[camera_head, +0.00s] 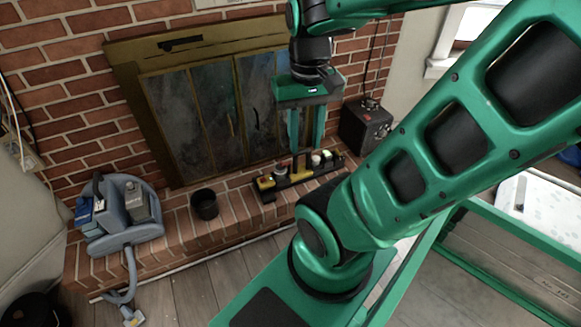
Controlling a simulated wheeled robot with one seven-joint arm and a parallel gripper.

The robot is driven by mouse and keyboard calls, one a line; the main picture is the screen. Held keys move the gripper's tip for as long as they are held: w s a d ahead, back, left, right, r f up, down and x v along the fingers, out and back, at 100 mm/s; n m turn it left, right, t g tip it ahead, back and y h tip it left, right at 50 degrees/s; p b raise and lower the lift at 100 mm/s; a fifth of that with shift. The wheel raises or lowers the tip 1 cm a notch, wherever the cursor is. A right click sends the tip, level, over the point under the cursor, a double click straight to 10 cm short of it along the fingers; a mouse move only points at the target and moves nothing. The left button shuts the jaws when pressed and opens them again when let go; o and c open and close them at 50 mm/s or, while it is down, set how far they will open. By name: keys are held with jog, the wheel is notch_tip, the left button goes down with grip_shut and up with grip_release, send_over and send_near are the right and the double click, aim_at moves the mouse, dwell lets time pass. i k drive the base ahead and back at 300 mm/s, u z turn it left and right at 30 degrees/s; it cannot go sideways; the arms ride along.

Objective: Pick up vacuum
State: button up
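The vacuum (125,238) is a blue-grey canister cleaner at the left. It sits on the brick hearth, and its hose hangs over the front edge to a floor nozzle (132,316). My gripper (306,148) points down in front of the fireplace doors, well to the right of the vacuum and apart from it. Its two green fingers are spread, with nothing visible between them. Its fingertips show above the dark tray of small items on the hearth; I cannot tell how high.
A dark cup-shaped pot (204,204) stands on the hearth between vacuum and gripper. The tray (290,189) with several small items lies below my gripper. A dark box (364,127) stands right of the fireplace. Wooden floor (185,295) is clear in front of the hearth.

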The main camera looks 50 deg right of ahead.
aim_at(297, 176)
jog(key=i, duration=0.9)
jog(key=z, duration=2.45)
jog(key=i, duration=0.5)
jog(key=u, duration=0.1)
